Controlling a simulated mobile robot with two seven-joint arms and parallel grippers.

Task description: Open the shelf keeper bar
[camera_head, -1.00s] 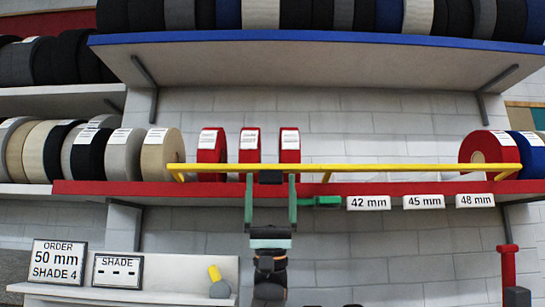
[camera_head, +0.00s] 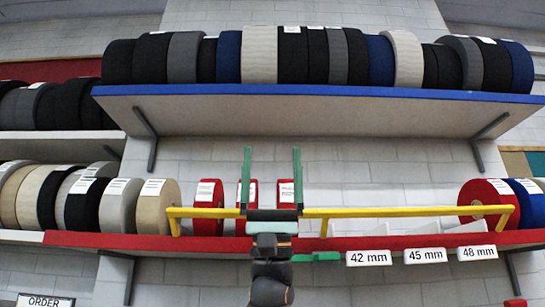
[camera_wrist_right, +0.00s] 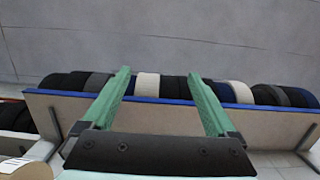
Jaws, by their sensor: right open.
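The yellow keeper bar (camera_head: 385,211) runs level across the front of the red-edged shelf (camera_head: 150,246), with bent ends at left and right. My right gripper (camera_head: 271,150) is open, its two green fingers pointing up past the bar. Its dark palm overlaps the middle of the bar and hides that stretch; I cannot tell whether they touch. In the right wrist view the open fingers (camera_wrist_right: 165,78) hold nothing, and the bar does not show. A green piece (camera_head: 322,257) sits under the shelf edge, just right of my wrist. My left gripper is not in view.
Red rolls (camera_head: 208,195) stand behind the bar, with another red roll (camera_head: 484,196) near its right end. The blue-edged upper shelf (camera_head: 330,93) overhangs above my fingers. Width labels (camera_head: 368,258) hang on the lower shelf edge. A cream roll (camera_head: 154,207) stands left of the bar.

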